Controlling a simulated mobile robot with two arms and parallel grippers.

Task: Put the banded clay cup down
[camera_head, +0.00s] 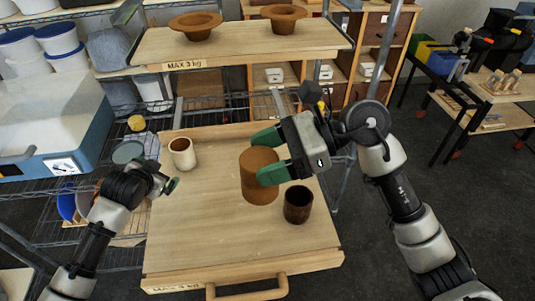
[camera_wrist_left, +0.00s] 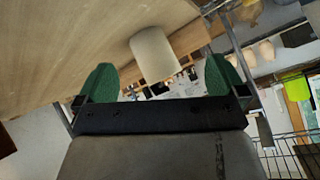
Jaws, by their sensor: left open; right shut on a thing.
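My right gripper (camera_head: 268,156) is shut on an orange-brown clay cup (camera_head: 260,190), its green fingers on the cup's side. The cup is roughly upright over the middle of the wooden tray (camera_head: 200,235); I cannot tell whether its base touches the tray. Banding is hard to make out at this size. My left gripper (camera_head: 171,186) is open and empty at the tray's left edge. A cream cup (camera_head: 183,158) with a brown inside stands at the tray's back left. It also shows beyond the open left fingers in the left wrist view (camera_wrist_left: 154,55).
A dark brown cup (camera_head: 298,207) stands on the tray just right of and in front of the held cup. The tray's front and left middle are clear. A shelf (camera_head: 240,45) with two brown bowls is behind.

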